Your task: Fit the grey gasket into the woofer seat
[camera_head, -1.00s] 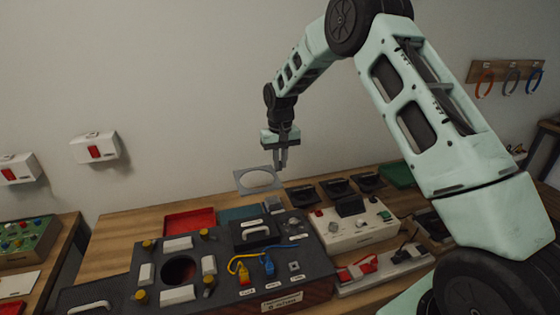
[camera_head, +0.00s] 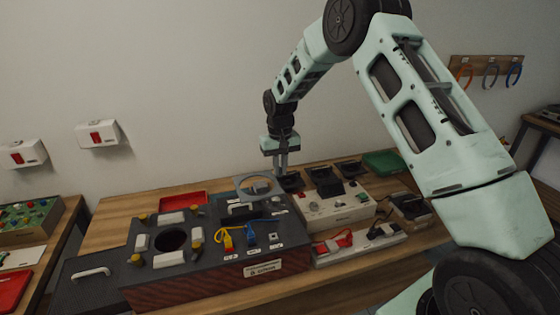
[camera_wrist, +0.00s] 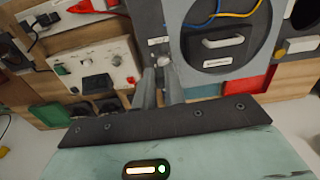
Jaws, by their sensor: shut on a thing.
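The grey gasket (camera_head: 277,185) is a flat plate with a large round opening. My gripper (camera_head: 281,170) is shut on its edge and holds it above the right part of the dark speaker box (camera_head: 215,267). In the wrist view the gasket (camera_wrist: 176,22) extends up and right from my gripper (camera_wrist: 160,66), with the box's handle and cables showing through its opening. The woofer seat appears to be the round dark hole (camera_head: 172,240) in the box top, left of the gasket. White blocks and yellow-topped knobs surround the hole. The gasket is apart from the seat.
A red tray (camera_head: 183,199) lies behind the box. Air above the seat is clear.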

